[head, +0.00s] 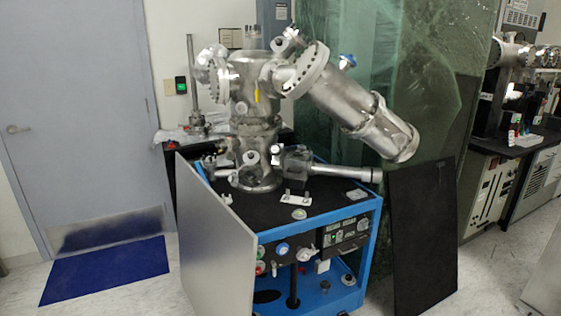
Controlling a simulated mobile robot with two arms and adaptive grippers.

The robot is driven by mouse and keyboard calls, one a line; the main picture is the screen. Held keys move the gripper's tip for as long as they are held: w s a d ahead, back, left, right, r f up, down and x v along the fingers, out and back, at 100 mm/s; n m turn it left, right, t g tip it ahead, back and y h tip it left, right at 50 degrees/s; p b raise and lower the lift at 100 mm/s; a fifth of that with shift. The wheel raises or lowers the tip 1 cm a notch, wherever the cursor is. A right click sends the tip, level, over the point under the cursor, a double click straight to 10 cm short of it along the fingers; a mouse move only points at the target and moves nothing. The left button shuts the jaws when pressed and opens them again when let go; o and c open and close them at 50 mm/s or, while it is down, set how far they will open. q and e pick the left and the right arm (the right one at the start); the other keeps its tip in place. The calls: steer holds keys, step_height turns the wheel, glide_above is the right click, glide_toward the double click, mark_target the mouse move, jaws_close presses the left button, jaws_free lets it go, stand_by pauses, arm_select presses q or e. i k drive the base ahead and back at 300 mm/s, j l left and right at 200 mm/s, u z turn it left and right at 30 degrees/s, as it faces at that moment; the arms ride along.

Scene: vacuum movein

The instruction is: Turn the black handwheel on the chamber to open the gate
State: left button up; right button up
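The metal vacuum chamber (257,92) stands upright on a blue-framed cart (368,245) with a black top. A wide cylinder (362,112) slants from it down to the right. Low on its right side, a dark valve block (296,162) carries a horizontal metal tube (340,173). The gate itself is hidden inside. Neither of my grippers is in view.
A grey panel (220,235) leans at the cart's left front, and a black panel (424,240) stands at its right. A blue mat (106,270) lies before the grey door (75,110). A bench with equipment (510,150) stands right. Floor in front of the black panel looks clear.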

mark_target(275, 149)
steer(key=i+j+z, duration=0.1)
steer(key=i+j, duration=0.2)
steer(key=i+j+z, duration=0.1)
steer(key=i+j, duration=0.15)
steer(key=j, duration=0.2)
steer(key=i+j+z, duration=0.1)
steer(key=i+j, duration=0.15)
steer(key=j, duration=0.15)
steer(key=i+j+z, duration=0.1)
steer(key=i+j, duration=0.15)
steer(key=j, duration=0.15)
